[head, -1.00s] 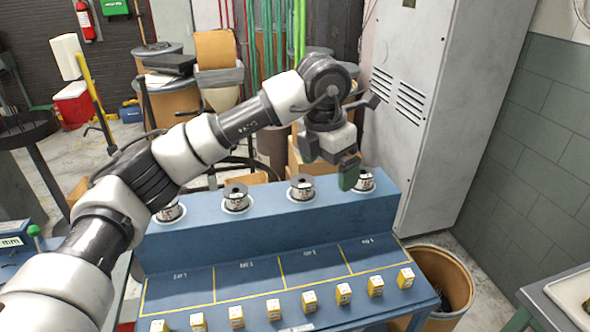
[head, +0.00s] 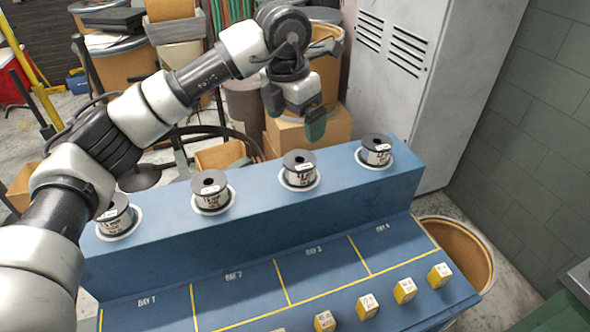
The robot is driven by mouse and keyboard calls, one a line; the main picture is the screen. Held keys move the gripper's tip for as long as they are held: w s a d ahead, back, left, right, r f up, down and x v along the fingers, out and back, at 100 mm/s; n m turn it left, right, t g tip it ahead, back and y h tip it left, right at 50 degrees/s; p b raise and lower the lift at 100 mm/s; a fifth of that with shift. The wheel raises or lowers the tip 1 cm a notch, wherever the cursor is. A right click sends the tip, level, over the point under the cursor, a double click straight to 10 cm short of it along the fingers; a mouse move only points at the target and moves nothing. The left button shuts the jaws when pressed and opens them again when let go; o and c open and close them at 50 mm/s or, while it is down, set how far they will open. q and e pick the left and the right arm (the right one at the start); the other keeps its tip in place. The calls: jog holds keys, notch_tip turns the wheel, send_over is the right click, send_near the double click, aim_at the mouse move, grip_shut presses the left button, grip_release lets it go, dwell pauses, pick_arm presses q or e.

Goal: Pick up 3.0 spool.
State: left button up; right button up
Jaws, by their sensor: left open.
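Several black-flanged spools with white labels stand in a row on the raised blue ledge (head: 255,212). From left to right they are a first spool (head: 115,217), a second spool (head: 211,191), a third spool (head: 299,170) and a fourth spool (head: 376,151). The label print is too small to tell which is the 3.0 spool. My left gripper (head: 295,115), with green fingertips, is open and empty. In the picture it appears above the third spool, apart from it. My right gripper is not in view.
A brown bin (head: 460,245) stands at right, near a grey cabinet (head: 425,90). Cardboard boxes (head: 335,123) stand behind the ledge.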

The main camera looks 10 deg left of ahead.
pick_arm(q)
jog(key=f, duration=0.1)
send_over(300, 159)
jog(key=s, duration=0.2)
notch_tip(300, 159, down, 5)
jog(key=f, duration=0.2)
jog(key=f+p, duration=0.1)
jog(key=f, duration=0.1)
jog(key=w+f+p, duration=0.1)
jog(key=shift+d+f, duration=0.1)
jog(key=shift+f, duration=0.3)
jog(key=shift+c, duration=0.5)
jog(key=shift+r, duration=0.1)
jog(key=c, duration=1.1)
jog(key=shift+c, duration=0.2)
